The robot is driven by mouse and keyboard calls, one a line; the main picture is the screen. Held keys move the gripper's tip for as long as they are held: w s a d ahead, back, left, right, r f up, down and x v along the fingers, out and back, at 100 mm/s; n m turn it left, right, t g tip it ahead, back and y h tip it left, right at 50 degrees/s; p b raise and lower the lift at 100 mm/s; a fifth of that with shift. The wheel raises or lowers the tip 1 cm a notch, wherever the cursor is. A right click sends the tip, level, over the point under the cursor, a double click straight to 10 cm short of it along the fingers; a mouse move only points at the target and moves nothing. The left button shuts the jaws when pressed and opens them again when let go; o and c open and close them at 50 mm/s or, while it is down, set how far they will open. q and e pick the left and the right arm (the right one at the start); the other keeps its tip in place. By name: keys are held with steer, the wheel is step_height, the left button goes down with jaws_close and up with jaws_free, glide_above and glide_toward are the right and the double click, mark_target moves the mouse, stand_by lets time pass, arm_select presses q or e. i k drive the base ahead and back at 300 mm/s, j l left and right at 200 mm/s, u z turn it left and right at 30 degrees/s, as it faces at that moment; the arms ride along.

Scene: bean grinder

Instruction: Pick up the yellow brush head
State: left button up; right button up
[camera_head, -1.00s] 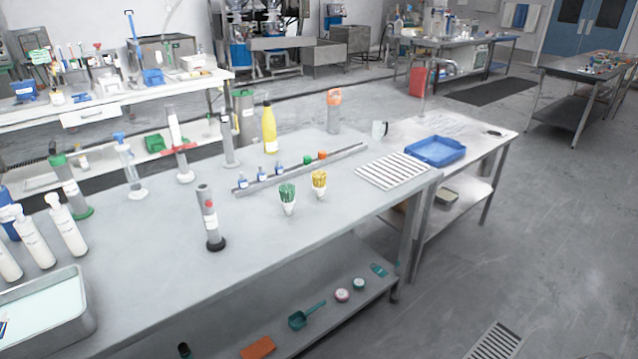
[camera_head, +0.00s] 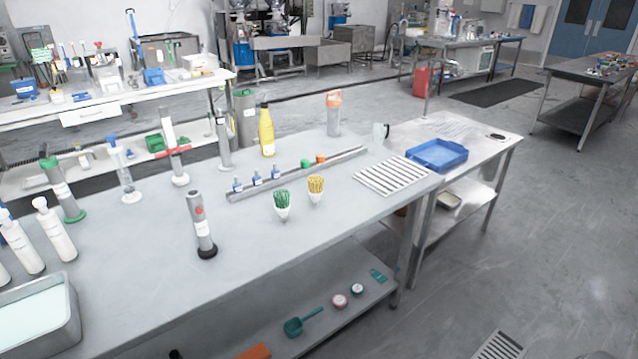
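The yellow brush head (camera_head: 316,188) stands on the grey metal table (camera_head: 260,230), bristles up, with a white base. A green brush head (camera_head: 282,204) of the same kind stands just to its left, a small gap apart. Neither of my grippers shows in the head view, and nothing touches the yellow brush head.
A metal rail (camera_head: 300,173) with small blue, green and orange pieces lies behind the brush heads. A grey cylinder (camera_head: 202,225) stands to the left. A white slatted rack (camera_head: 395,174) and a blue tray (camera_head: 437,154) are to the right. The front table area is clear.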

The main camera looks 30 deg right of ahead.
mark_target(315, 182)
steer(key=i+l, duration=0.15)
steer(key=l, duration=0.3)
steer(key=i+l+u, duration=0.1)
steer(key=l, duration=0.35)
steer(key=i+l, duration=0.15)
steer(key=l, duration=0.3)
steer(key=i+l, duration=0.1)
steer(key=l, duration=0.35)
steer(key=i+l+u, duration=0.1)
steer(key=l, duration=0.35)
